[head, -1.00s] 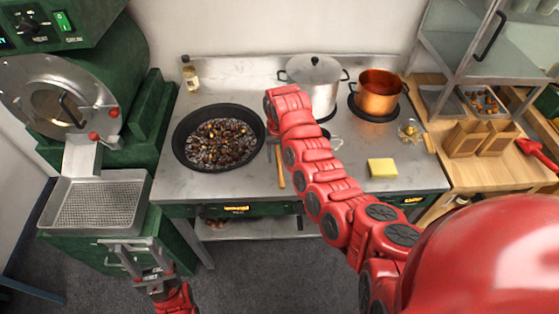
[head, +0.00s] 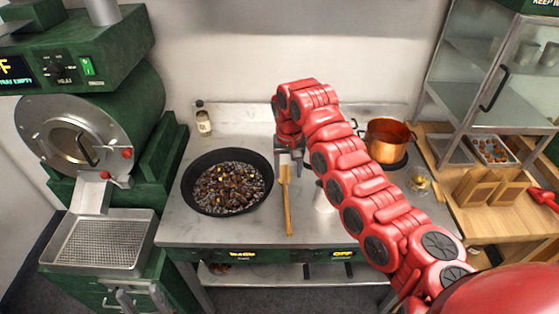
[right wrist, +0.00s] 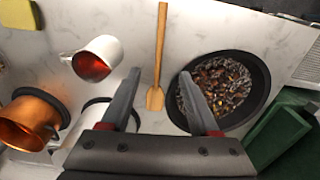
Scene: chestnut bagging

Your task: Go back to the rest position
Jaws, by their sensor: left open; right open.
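My right gripper (head: 289,160) is above the steel worktop, by the top end of a wooden spatula (head: 287,210). In the right wrist view the gripper (right wrist: 158,82) has its fingers spread with nothing held; the spatula (right wrist: 158,60) lies beyond them. My left gripper (head: 135,295) is at the bottom left edge, mostly cut off, open, in front of the green roaster stand. A black pan of chestnuts (head: 226,182) sits left of the right gripper. It also shows in the right wrist view (right wrist: 262,95).
A copper pot (head: 388,140) stands at the back right, partly behind my right arm. A white mug (right wrist: 103,48) with red liquid stands near the spatula. A perforated tray (head: 98,243) is below the roaster (head: 85,145).

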